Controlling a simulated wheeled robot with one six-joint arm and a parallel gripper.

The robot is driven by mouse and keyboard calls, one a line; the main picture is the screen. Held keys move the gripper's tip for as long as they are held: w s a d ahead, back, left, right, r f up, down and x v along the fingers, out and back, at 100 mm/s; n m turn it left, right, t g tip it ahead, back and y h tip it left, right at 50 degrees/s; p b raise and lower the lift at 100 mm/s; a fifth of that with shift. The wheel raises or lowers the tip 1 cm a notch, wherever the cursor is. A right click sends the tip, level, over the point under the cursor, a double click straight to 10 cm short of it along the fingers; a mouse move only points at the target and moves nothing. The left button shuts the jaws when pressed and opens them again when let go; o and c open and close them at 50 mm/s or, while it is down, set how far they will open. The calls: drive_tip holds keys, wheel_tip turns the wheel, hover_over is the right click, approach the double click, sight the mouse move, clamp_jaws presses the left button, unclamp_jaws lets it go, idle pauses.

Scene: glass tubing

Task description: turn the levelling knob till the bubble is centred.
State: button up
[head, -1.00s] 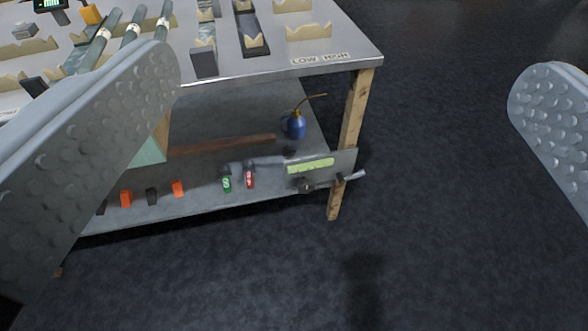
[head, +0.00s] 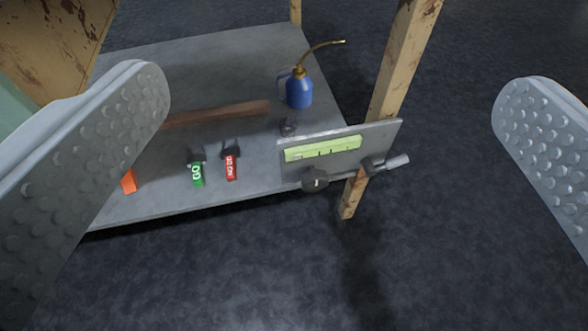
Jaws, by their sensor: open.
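A grey plate (head: 385,138) stands at the front right corner of the lower shelf, beside a wooden leg. On it is a pale green bubble vial (head: 322,149) with dark marks; I cannot make out the bubble. Below the vial sits a dark round knob (head: 314,181). Further right on the plate is a dark hub with a light grey lever handle (head: 397,162) pointing right. I cannot tell which of these is the levelling knob. My gripper (head: 332,150) is open and empty, its studded fingers wide apart at left and right, with the plate beyond and between them.
The lower shelf (head: 235,60) holds a blue oil can (head: 299,90) with a brass spout, a brown wooden bar (head: 218,113), a green tag (head: 197,174), a red tag (head: 231,167) and an orange block (head: 128,181). The wooden leg (head: 393,75) rises behind the plate. The dark floor in front is clear.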

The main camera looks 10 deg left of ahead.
wheel_tip(320, 180, down, 26)
drive_tip(key=w+a+g, duration=0.1)
drive_tip(key=w+a, duration=0.1)
drive_tip(key=w, duration=0.1)
drive_tip(key=x, duration=0.9)
drive_tip(key=shift+w+a+f, duration=0.15)
drive_tip(key=shift+w+a, duration=0.15)
drive_tip(key=a+v, duration=0.1)
drive_tip(key=v, duration=0.9)
drive_tip(key=s+d+r+t, duration=0.1)
drive_tip(key=s+r, duration=0.1)
drive_tip(key=r, duration=1)
drive_tip(key=s+d+r, duration=0.2)
drive_tip(key=s+r, duration=0.1)
drive_tip(key=r, duration=0.8)
drive_tip(key=s+d+r+t, duration=0.1)
drive_tip(key=s+r, duration=0.1)
drive_tip(key=r, duration=1)
drive_tip(key=s+d+r, duration=0.1)
drive_tip(key=s+r, duration=1)
drive_tip(key=s, duration=0.2)
drive_tip(key=s+d+r+t, duration=0.1)
drive_tip(key=s+d+r, duration=0.1)
drive_tip(key=s+r, duration=0.9)
drive_tip(key=s, duration=0.3)
drive_tip(key=shift+s+r+m+h, duration=0.25)
drive_tip(key=shift+r+m+h, duration=0.05)
drive_tip(key=shift+h, duration=0.1)
